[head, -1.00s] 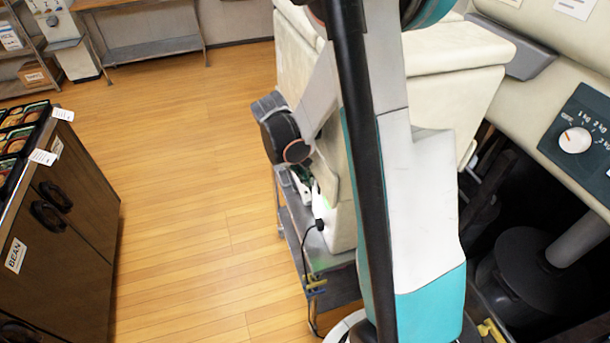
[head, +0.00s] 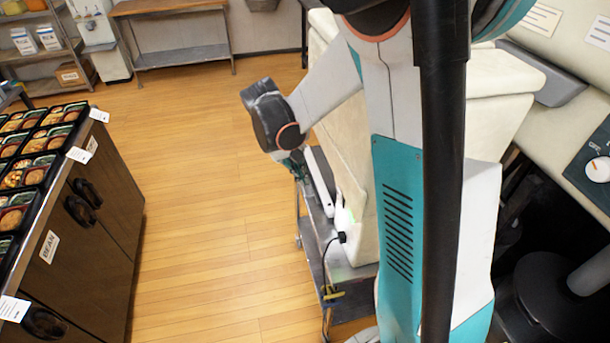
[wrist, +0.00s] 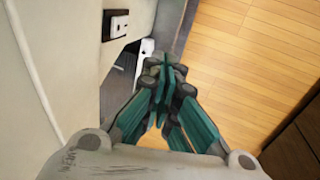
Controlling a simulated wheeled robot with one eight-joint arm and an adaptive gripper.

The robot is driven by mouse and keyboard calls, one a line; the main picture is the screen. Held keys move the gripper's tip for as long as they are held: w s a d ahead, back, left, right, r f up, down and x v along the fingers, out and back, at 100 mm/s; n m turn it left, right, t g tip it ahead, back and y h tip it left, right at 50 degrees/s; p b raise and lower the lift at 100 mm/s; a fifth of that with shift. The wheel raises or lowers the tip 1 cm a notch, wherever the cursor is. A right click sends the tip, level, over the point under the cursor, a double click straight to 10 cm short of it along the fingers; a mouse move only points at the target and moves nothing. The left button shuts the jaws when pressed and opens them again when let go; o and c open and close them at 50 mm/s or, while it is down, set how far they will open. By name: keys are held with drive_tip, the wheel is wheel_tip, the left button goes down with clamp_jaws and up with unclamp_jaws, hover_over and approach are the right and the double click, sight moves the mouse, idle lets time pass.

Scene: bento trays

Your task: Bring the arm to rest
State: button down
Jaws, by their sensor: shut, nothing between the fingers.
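My gripper (wrist: 163,90) shows in the wrist view with its teal fingers drawn together and nothing between them. It points down past a cream machine side toward the floor. In the head view, my arm folds in front of the cream machine, and its wrist end hangs at the machine's left side. The gripper (head: 296,163) is only partly visible there, small and close to a white upright part beside the machine.
A cream machine (head: 345,125) stands on a metal cart (head: 318,262) close to my arm. A brown counter (head: 100,225) with several bento trays (head: 42,160) is at the left. Open wooden floor (head: 205,190) lies between. A steel-shelved table (head: 180,55) stands at the back.

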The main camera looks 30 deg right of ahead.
idle(0.5)
drive_tip(key=s+a+r+n+t+y+b, duration=0.1)
drive_tip(key=s+a+r+t, duration=0.3)
drive_tip(key=s, duration=0.4)
drive_tip(key=s+a+r+n+t+y+b, duration=0.1)
drive_tip(key=s+a+r+n+t+y, duration=0.1)
drive_tip(key=s+a+r+t, duration=0.2)
drive_tip(key=shift+s+a+r+y, duration=0.3)
drive_tip(key=shift+s+a+r, duration=1.15)
drive_tip(key=shift+s, duration=0.7)
drive_tip(key=shift+d+r, duration=0.15)
drive_tip(key=shift+d, duration=0.05)
